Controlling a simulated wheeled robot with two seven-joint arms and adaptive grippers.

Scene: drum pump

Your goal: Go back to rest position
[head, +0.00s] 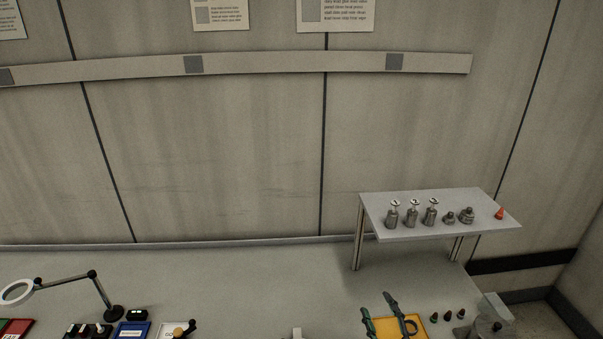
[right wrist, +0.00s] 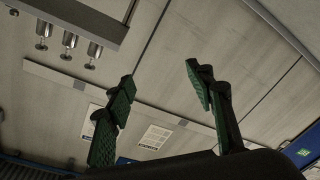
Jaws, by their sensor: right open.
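My right gripper (head: 377,304) shows at the bottom of the head view, right of centre, with its two green-padded fingers pointing up, apart and with nothing between them. In the right wrist view its fingers (right wrist: 160,74) stand wide apart against the wall, empty. It appears in front of a yellow mat (head: 395,326) on the bench; I cannot tell the height between them. My left gripper is not in view.
A magnifier lamp (head: 92,276) stands at the left. Small dark-topped pieces (head: 447,316) stand right of the mat.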

